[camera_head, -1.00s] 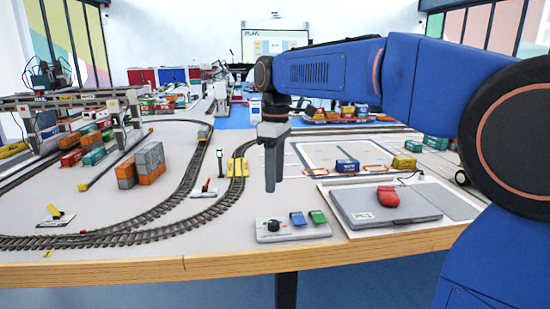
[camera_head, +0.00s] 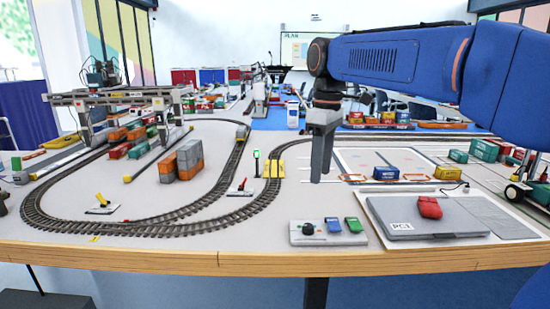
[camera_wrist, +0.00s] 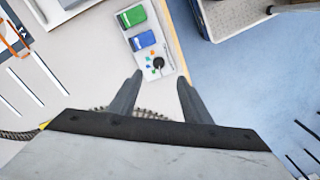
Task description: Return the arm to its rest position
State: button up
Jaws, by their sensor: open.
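My blue arm (camera_head: 400,62) reaches in from the right of the head view, over the table. My gripper (camera_head: 320,178) hangs pointing down above the table, left of the marked white area. In the wrist view my gripper (camera_wrist: 160,80) shows two dark fingers spread apart with nothing between them. Beyond the fingertips in that view lies a control box (camera_wrist: 150,42) with a black knob and blue and green switches.
The control box (camera_head: 327,240) sits at the table's front edge (camera_head: 200,262). A grey laptop (camera_head: 420,222) with a red object (camera_head: 429,208) on it lies to its right. A track loop (camera_head: 70,222), stacked containers (camera_head: 180,160) and a gantry crane (camera_head: 110,98) stand on the left.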

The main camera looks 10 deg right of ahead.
jog(key=s+d+f+m+t, duration=0.2)
jog(key=s+d+f+m, duration=0.3)
jog(key=s+f, duration=0.6)
jog(key=s+d+f+m+t, duration=0.3)
jog(key=s+d+f+m, duration=0.2)
jog(key=s+f, duration=0.6)
jog(key=shift+s+d+m, duration=0.4)
jog(key=shift+s+d, duration=0.25)
jog(key=shift+s, duration=0.4)
